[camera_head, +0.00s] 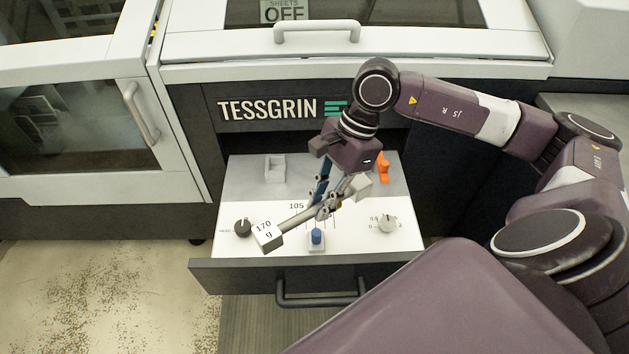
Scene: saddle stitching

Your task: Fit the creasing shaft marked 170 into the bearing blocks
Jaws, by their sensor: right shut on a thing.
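One light bearing block (275,168) with an open top stands at the panel's back left, apart from the shaft. My left gripper is not in view.
The drawer panel (235,180) carries a black knob (242,227), a grey knob (387,223), a blue peg (316,237) and an orange piece (383,167). The dark machine front (200,110) with the TESSGRIN sign rises behind. The drawer handle (320,301) sticks out in front.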

